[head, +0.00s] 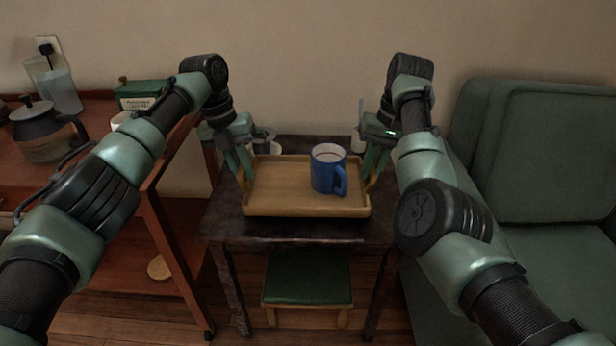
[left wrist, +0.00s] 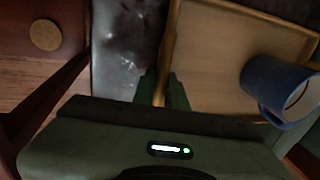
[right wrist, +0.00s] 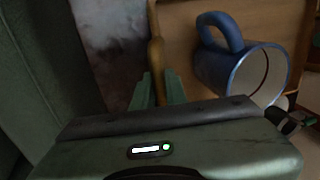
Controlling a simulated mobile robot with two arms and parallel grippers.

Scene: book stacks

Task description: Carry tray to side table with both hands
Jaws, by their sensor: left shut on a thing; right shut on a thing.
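The wooden tray (head: 275,196) is level, at or just above the top of the dark side table (head: 300,232); I cannot tell whether it touches. A blue mug (head: 323,176) stands upright on the tray, right of its middle, with its handle toward me. My left gripper (head: 243,172) is shut on the tray's left rim. In the left wrist view the rim (left wrist: 166,60) runs between its fingers. My right gripper (head: 374,172) is shut on the tray's right rim, which also shows between the fingers in the right wrist view (right wrist: 156,60).
A reddish wooden cart (head: 160,205) with a glass coffee pot (head: 42,135), a water pitcher (head: 60,88) and a green box (head: 140,92) stands at the left. A green armchair (head: 540,160) is close on the right. A green-topped stool (head: 308,278) sits under the side table.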

